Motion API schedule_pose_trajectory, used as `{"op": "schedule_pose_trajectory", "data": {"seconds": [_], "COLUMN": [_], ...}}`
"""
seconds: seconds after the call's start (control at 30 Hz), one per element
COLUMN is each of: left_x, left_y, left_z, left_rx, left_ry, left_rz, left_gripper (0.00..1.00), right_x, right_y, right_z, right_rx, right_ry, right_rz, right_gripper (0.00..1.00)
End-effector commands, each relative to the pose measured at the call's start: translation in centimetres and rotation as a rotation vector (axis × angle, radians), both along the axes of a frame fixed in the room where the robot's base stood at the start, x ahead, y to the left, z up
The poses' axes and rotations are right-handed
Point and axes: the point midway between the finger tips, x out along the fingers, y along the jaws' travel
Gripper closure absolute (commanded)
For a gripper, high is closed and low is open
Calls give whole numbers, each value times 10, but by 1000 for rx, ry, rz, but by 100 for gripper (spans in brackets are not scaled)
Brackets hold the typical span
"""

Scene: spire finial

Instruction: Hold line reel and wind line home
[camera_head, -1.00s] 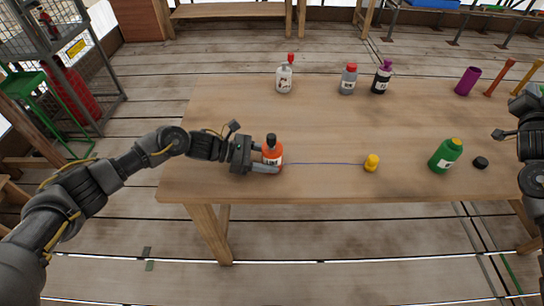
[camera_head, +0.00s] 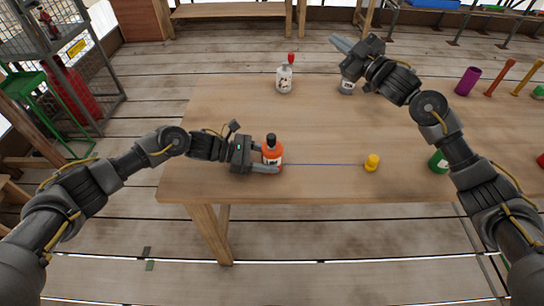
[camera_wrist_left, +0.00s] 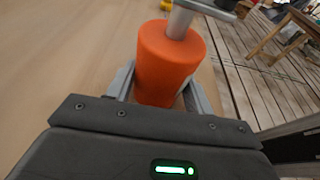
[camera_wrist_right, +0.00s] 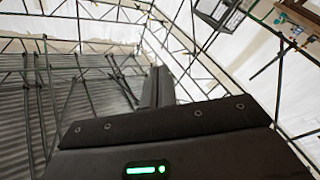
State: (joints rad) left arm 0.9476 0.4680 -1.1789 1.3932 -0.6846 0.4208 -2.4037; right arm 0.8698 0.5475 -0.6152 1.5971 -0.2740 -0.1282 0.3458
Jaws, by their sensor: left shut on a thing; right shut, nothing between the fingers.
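The orange line reel (camera_head: 273,155) is a bottle-like body with a dark top and a white label. It stands upright near the table's front left. My left gripper (camera_head: 268,168) is shut on its lower part; the left wrist view shows the orange body (camera_wrist_left: 168,65) between the fingers, with a grey metal shaft and bar on top. My right gripper (camera_head: 341,43) is raised over the table's back edge, shut and empty, pointing up and away.
A white bottle with a red cap (camera_head: 285,79) and a grey bottle (camera_head: 347,87) stand at the back. A green bottle (camera_head: 437,161) is partly hidden by my right arm. A purple cylinder (camera_head: 467,81) stands back right.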

Motion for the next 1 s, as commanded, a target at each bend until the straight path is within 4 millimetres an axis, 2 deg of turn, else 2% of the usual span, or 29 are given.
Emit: {"op": "schedule_pose_trajectory", "data": {"seconds": [0.03,0.1,0.27,0.37,0.5,0.6,0.67,0.77,0.9,1.0], "left_x": [0,0,0,0,0,0,0,0,0,0], "left_y": [0,0,0,0,0,0,0,0,0,0], "left_z": [-1,-1,-1,-1,-1,-1,-1,-1,-1,-1], "left_rx": [1,1,1,1,1,1,1,1,1,1], "left_ry": [1,1,1,1,1,1,1,1,1,1], "left_rz": [1,1,1,1,1,1,1,1,0,0], "left_gripper": [61,61,61,61,61,61,61,61,61,61], "right_x": [-5,-14,-45,-71,-117,-153,-172,-191,-196,-192], "right_y": [27,64,143,189,246,274,279,269,229,195], "right_z": [7,11,15,12,-2,-23,-38,-61,-76,-73], "right_rx": [-50,-126,-319,-456,-694,-917,-1060,-1299,-1602,-1775], "right_ry": [-31,-74,-189,-275,-422,-544,-610,-688,-720,-691], "right_rz": [58,140,338,474,695,889,1008,1193,1407,1516], "right_gripper": [100,100,100,100,100,100,100,100,100,100]}}
